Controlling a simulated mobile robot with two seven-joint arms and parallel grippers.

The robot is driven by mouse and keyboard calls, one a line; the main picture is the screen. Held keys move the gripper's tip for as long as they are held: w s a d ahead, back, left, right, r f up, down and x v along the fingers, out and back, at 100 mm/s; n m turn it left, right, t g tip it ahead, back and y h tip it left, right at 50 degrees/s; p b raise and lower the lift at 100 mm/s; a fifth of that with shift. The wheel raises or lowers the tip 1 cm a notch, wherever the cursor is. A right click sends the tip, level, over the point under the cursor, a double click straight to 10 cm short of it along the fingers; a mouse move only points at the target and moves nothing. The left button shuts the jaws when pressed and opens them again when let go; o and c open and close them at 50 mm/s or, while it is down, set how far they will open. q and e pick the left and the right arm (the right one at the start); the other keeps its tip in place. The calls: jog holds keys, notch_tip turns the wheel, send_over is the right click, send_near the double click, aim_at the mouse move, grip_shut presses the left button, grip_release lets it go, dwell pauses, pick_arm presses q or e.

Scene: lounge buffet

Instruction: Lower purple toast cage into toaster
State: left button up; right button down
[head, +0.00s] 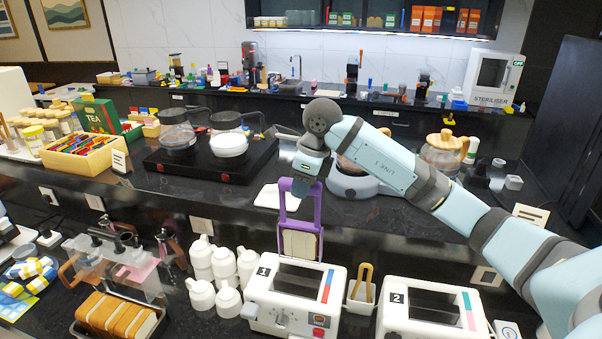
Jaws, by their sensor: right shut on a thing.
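The purple toast cage (317,213) hangs upright with a slice of bread (299,243) in its lower part. My right gripper (301,183) is shut on the top of the cage's handle. The white toaster marked 1 (255,297) stands on the lower counter, just below and in front of the cage. Its dark slot (297,278) shows empty. The cage's lower end is at the toaster's back edge in the picture; I cannot tell the gap between them. A second white toaster marked 2 (392,325) stands to the right. My left gripper is not in view.
White jugs (226,265) stand close left of toaster 1. A small holder with wooden tongs (361,288) sits between the toasters. A bread rack (118,315) is at lower left. The raised black counter behind carries a hot plate with glass pots (229,144).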

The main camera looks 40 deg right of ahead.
jog(key=shift+w, duration=0.1)
jog(key=shift+s+r, duration=0.2)
jog(key=shift+s, duration=0.05)
jog(key=shift+f+b, duration=0.15)
jog(key=shift+b, duration=0.2)
notch_tip(320, 180, down, 3)
jog(key=shift+b, duration=1.2)
jog(key=shift+w+f+b, duration=0.1)
jog(key=shift+f+b, duration=0.2)
jog(key=shift+f, duration=0.2)
jog(key=shift+r, duration=0.1)
